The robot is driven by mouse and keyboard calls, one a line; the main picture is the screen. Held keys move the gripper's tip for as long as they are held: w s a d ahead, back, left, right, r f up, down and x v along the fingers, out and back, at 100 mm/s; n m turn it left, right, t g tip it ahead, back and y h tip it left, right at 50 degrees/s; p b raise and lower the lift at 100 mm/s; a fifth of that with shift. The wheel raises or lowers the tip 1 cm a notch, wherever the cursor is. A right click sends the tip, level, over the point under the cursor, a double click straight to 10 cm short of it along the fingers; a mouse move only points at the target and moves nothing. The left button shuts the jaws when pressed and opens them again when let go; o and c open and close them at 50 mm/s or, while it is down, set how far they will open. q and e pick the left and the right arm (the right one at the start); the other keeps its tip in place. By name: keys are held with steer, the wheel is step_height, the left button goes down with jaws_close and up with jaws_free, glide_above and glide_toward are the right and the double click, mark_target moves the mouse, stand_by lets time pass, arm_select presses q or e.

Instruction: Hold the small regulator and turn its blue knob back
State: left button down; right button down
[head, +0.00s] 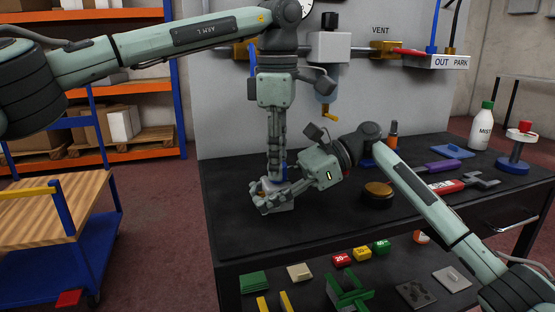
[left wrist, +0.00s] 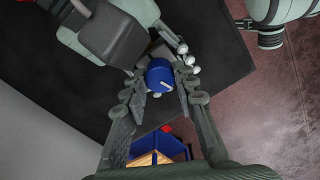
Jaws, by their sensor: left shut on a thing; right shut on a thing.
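The small regulator (head: 284,207) is a pale grey body near the front left of the black table, mostly hidden by my gripper fingers. Its blue knob (left wrist: 160,75) shows in the left wrist view with a white mark on its face; in the head view it is largely covered. My left gripper (head: 273,178) points straight down from above, its fingers shut on either side of the knob. My right gripper (head: 268,196) comes in low from the right and is shut on the regulator's body. Whether the body touches the table is unclear.
A brown round puck (head: 378,193), a purple-handled tool (head: 442,166), a red tool (head: 447,187) and a MIST bottle (head: 481,127) stand to the right. A grey panel (head: 224,95) rises behind. A lower shelf holds several coloured blocks (head: 362,252). A cart (head: 62,215) stands left.

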arm_select(q)
steer(key=n, duration=0.3)
steer(key=shift+n, duration=0.4)
steer(key=n, duration=0.3)
steer(key=shift+n, duration=0.4)
steer(key=n, duration=0.6)
steer(key=c, duration=1.2)
jaws_free()
step_height(320, 180, up, 12)
